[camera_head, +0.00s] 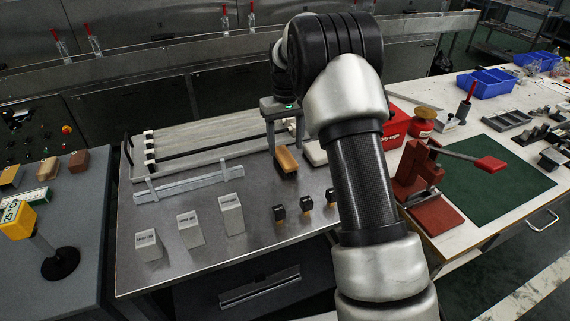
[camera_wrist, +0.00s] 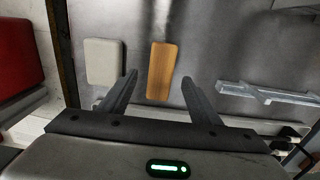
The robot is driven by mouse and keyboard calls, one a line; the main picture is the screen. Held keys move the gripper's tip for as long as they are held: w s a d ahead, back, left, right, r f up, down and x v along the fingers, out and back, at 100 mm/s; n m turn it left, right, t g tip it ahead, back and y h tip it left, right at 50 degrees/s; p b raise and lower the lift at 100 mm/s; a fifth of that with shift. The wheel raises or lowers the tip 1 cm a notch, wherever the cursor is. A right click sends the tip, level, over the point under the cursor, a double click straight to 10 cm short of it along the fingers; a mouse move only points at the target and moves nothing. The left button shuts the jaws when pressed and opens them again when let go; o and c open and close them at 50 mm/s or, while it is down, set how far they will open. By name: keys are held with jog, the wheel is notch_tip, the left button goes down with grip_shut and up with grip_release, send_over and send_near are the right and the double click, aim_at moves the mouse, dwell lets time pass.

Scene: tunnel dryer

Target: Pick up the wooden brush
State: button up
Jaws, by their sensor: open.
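The wooden brush (camera_head: 287,161) has a tan, oblong wooden back and a dark underside. It lies on the grey metal table, below my gripper (camera_head: 285,143). In the wrist view the brush (camera_wrist: 162,70) shows as a wooden block between and just beyond the two fingertips of my gripper (camera_wrist: 159,79). The fingers are spread apart with nothing held between them. I cannot tell the exact height of the fingertips above the brush.
A pale block (camera_wrist: 103,62) lies beside the brush, partly hidden by my arm in the head view. A metal rail (camera_head: 190,186) is to the left. Grey blocks (camera_head: 231,214) and small dark-topped pieces (camera_head: 306,203) stand nearer. A red press (camera_head: 417,185) stands right.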

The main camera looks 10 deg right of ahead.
aim_at(285, 155)
jog(key=shift+w+a+f+b, duration=0.1)
jog(key=shift+f+b, duration=0.8)
jog(key=shift+f, duration=1.8)
jog(key=c, duration=1.2)
notch_tip(285, 155, up, 10)
jog(key=p, duration=0.2)
jog(key=shift+f+p, duration=0.15)
jog(key=shift+p, duration=0.25)
jog(key=shift+r, duration=0.2)
jog(key=shift+o, duration=1.3)
jog(key=shift+c, duration=0.4)
